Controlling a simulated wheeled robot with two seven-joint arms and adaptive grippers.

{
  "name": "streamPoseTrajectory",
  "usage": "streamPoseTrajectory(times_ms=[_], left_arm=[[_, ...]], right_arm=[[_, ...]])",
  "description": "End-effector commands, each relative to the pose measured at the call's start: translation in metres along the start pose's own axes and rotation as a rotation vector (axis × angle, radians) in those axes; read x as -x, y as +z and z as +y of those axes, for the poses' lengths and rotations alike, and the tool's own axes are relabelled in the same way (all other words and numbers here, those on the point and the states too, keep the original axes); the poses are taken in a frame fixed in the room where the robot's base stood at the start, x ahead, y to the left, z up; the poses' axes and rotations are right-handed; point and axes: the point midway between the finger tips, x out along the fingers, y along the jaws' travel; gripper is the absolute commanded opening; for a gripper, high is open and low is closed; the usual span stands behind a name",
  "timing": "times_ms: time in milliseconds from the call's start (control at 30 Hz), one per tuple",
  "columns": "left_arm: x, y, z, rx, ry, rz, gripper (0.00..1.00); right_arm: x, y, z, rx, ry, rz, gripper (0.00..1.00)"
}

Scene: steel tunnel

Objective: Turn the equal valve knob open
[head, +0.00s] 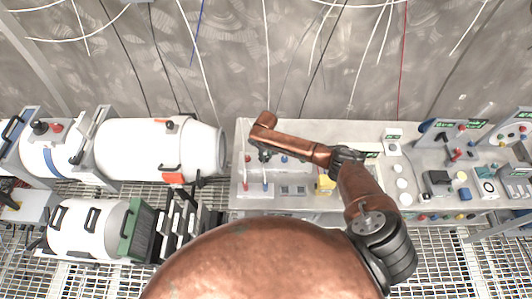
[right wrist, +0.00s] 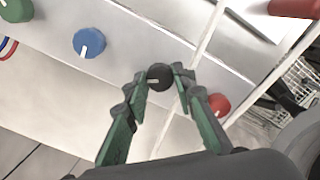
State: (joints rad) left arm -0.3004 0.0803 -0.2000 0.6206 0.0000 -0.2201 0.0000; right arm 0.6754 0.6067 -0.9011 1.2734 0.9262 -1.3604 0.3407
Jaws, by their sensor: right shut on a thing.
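A small round black knob (right wrist: 160,77) with a white pointer mark is on a pale panel in the right wrist view. The mark points to the left in that view. No label is readable, so I cannot confirm that it is the equal valve knob. My right gripper (right wrist: 158,76) is shut on this knob, with a green finger on either side. In the head view my right gripper (head: 264,156) is small and dark, over the left part of the console; the knob cannot be made out there. My left gripper is not in view.
A red knob (right wrist: 219,105) sits close beside the right finger. A blue knob (right wrist: 88,43) and a green knob (right wrist: 16,9) are farther left on the panel. In the head view the grey console (head: 300,207) carries several controls, and a white tank (head: 150,148) stands left of it.

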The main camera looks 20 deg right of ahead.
Motion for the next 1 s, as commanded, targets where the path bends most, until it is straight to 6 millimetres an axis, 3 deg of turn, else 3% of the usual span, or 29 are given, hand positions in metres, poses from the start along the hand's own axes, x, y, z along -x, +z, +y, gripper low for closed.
streamPoseTrajectory(times_ms=[100,400,1000], left_arm=[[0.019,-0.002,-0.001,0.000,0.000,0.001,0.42],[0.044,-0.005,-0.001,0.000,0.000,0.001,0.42],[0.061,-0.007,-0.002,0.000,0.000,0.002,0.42]], right_arm=[[0.004,0.002,-0.002,-0.110,-0.004,-0.005,0.00],[0.002,0.001,-0.002,-0.362,-0.003,-0.004,0.00],[0.000,0.000,-0.001,-0.575,-0.001,-0.002,0.00]])
